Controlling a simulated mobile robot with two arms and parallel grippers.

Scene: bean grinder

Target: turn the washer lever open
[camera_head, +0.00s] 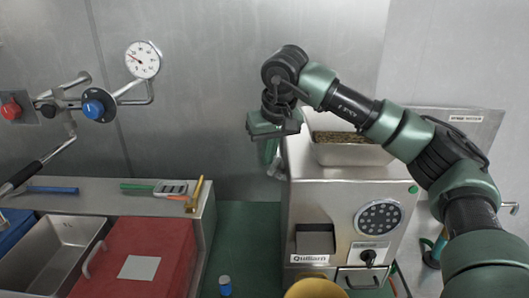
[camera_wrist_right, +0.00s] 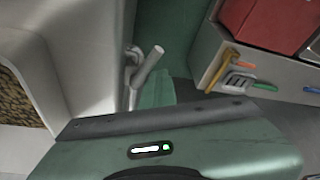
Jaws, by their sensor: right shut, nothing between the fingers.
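A short metal lever (camera_head: 278,168) sticks out from the left side of the grinder; I take it as the washer lever. It shows more clearly as a bare metal rod on a small pivot in the right wrist view (camera_wrist_right: 147,67). My right gripper (camera_head: 268,156) points down beside the grinder's upper left side, close to the lever, with its fingers shut and empty. The green fingers also show past the gripper body in the right wrist view (camera_wrist_right: 158,90). Whether they touch the lever I cannot tell. My left gripper is not in view.
The grinder (camera_head: 338,190) has a tray of beans (camera_head: 345,137) on top. To the left are a counter (camera_head: 110,200) with tools, a red lidded box (camera_head: 135,250), a steel sink (camera_head: 50,250) and wall pipes with a gauge (camera_head: 143,59). A green floor strip lies between.

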